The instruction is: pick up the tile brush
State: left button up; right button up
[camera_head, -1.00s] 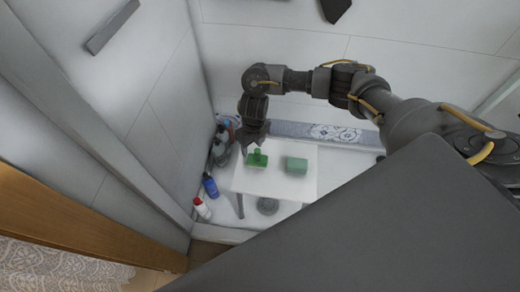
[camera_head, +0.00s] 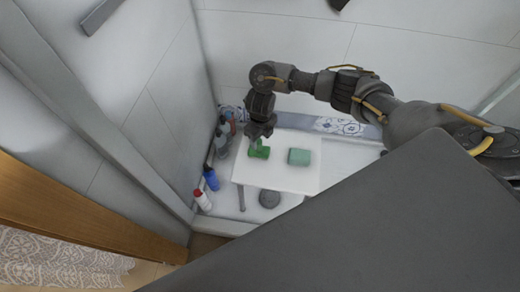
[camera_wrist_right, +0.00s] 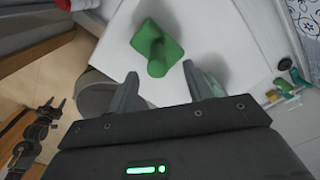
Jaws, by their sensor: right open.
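The green tile brush (camera_head: 259,152) lies on a white table (camera_head: 262,178) near its far left corner. In the right wrist view the brush (camera_wrist_right: 157,48) shows a flat green block with a round handle rising towards the camera. My right gripper (camera_head: 256,142) is above the brush in the head view and partly covers it. In the wrist view its two fingers (camera_wrist_right: 160,76) are apart and empty, with the handle end just beyond and between the tips. A dark gripper, apparently my left one (camera_wrist_right: 56,105), shows small at the wrist view's left; its jaws are unclear.
A pale green block (camera_head: 299,157) lies on the table to the right of the brush. A blue bottle (camera_head: 211,179) and a white bottle with a red cap (camera_head: 203,200) stand left of the table. Walls close in behind and left.

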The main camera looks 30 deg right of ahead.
aim_at(259, 141)
jog(key=f, duration=0.2)
jog(key=f+b, duration=0.1)
jog(key=f, duration=0.1)
jog(key=shift+w+a, duration=0.15)
jog(key=shift+a, duration=0.1)
jog(key=shift+f, duration=0.15)
pick_arm(q)
jog(key=w, duration=0.1)
jog(key=w+d, duration=0.1)
jog(key=w, duration=0.1)
jog(key=shift+f, duration=0.1)
pick_arm(e)
grip_shut()
